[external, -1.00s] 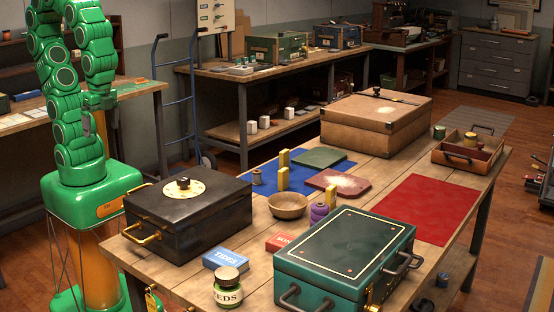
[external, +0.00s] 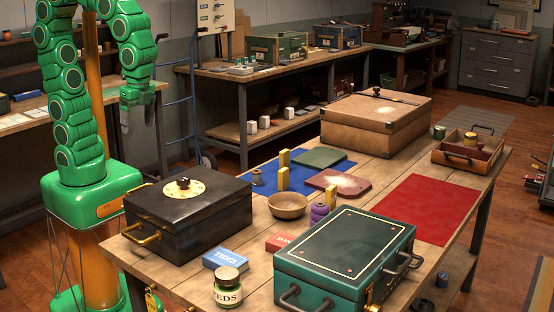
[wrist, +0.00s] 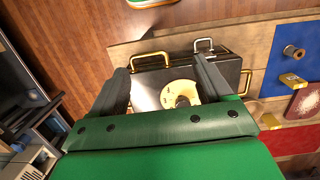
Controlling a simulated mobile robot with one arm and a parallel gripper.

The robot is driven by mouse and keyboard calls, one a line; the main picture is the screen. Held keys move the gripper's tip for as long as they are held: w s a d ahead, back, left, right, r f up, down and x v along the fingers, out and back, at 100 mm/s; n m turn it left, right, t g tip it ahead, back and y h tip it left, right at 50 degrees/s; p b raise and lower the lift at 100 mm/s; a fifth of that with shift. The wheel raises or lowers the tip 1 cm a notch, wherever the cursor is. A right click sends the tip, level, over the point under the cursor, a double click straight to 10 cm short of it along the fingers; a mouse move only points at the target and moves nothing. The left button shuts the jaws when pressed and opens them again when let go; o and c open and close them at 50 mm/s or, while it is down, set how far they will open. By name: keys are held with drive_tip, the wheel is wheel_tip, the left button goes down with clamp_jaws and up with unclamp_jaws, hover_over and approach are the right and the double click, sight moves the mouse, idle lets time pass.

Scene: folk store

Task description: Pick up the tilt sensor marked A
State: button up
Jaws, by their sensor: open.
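I cannot make out a tilt sensor marked A in either view; no letter A is readable. My gripper (external: 140,120) hangs in the air behind the black box, at the left of the main table, with its fingers pointing down. In the wrist view my gripper (wrist: 160,70) is open, its two fingers wide apart with nothing between them. Beyond the fingers lies the black box (external: 182,225) with a round gold dial (external: 184,188); the dial also shows in the wrist view (wrist: 172,92).
The main table holds a green box (external: 335,285), a tan case (external: 360,135), a wooden bowl (external: 288,209), upright yellow blocks (external: 283,177), a jar (external: 228,297) and a red mat (external: 425,205). An open wooden tray (external: 460,162) stands at the far right.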

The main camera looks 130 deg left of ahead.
drive_tip(key=w+a+f, duration=0.1)
drive_tip(key=w+a, duration=0.9)
drive_tip(key=n+t, duration=0.1)
hover_over(284, 158)
drive_tip(key=a, duration=0.2)
drive_tip(key=f, duration=1.7)
drive_tip(key=shift+s+f, duration=0.35)
drive_tip(key=shift+f, duration=0.05)
drive_tip(key=shift+s+a+f, duration=0.15)
drive_tip(key=shift+a+f, duration=0.15)
drive_tip(key=shift+f, duration=0.15)
drive_tip(key=f, duration=0.4)
drive_tip(key=d+f, duration=0.1)
drive_tip(key=f, duration=0.1)
drive_tip(key=shift+s+f, duration=0.15)
drive_tip(key=shift+f, duration=0.45)
